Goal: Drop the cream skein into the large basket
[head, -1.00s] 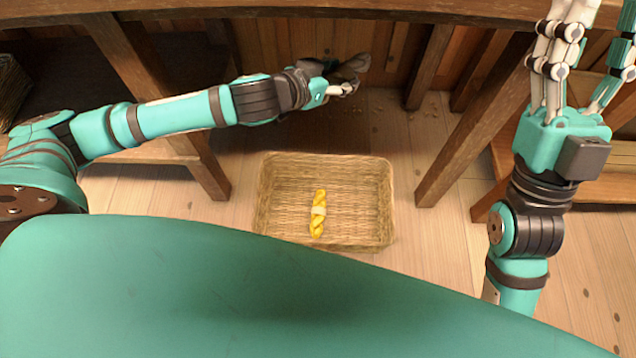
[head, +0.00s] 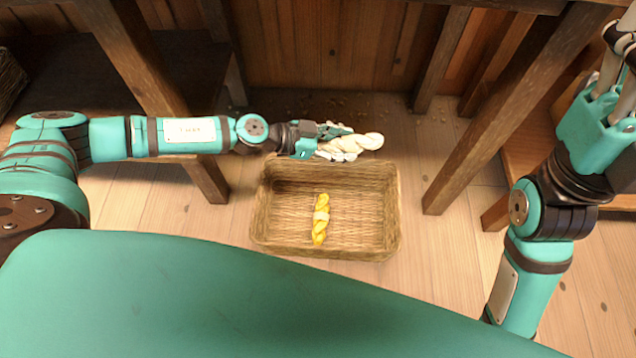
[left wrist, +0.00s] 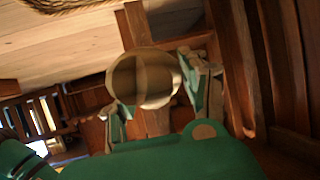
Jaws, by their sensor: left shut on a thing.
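The cream skein (head: 358,145) is a pale twisted bundle, held level above the back rim of the large basket. My left gripper (head: 325,142) is shut on it, with the skein's free end sticking out to the right. The left wrist view shows the skein (left wrist: 143,80) end-on between the two fingers. The large basket (head: 390,215) is a rectangular woven one on the floor, open at the top. A yellow skein (head: 321,220) lies inside it. My right gripper (head: 612,85) is at the right edge, away from the basket, its fingertips partly cut off.
Wooden table legs (head: 480,125) stand to the right of the basket and another leg (head: 165,95) to the left. A wooden panel wall (head: 320,45) closes the back. Another basket (head: 10,78) shows at the left edge. The floor around the large basket is clear.

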